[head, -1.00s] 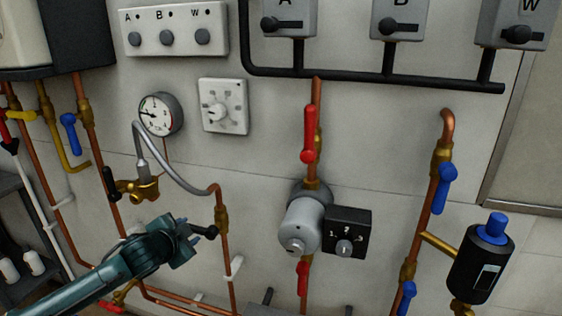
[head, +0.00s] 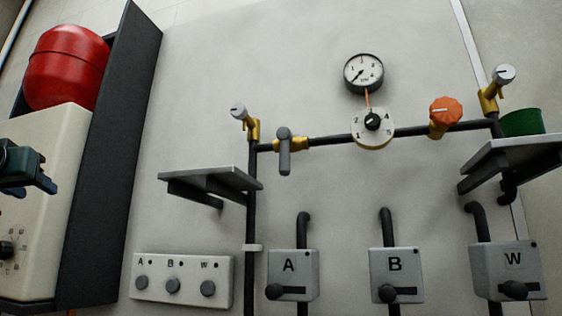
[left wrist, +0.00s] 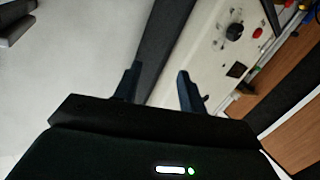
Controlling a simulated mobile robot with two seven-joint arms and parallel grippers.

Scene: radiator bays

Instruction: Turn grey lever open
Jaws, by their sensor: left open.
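The grey lever (head: 284,150) hangs straight down on a brass valve (head: 291,144) at the left part of the upper black pipe. It points across the horizontal pipe. My left gripper (head: 48,184) is at the far left edge of the head view, in front of the cream boiler, well left of the lever and somewhat lower in the picture. In the left wrist view my left gripper (left wrist: 158,88) is open with nothing between its fingers. The lever is not in the left wrist view. My right gripper is not in view.
A grey shelf (head: 210,180) juts from the wall left of and below the lever. A dark panel (head: 112,170) and the cream boiler (head: 45,235) stand at left. An orange knob (head: 445,112) and a gauge (head: 363,73) are to the right. Bare wall lies above the lever.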

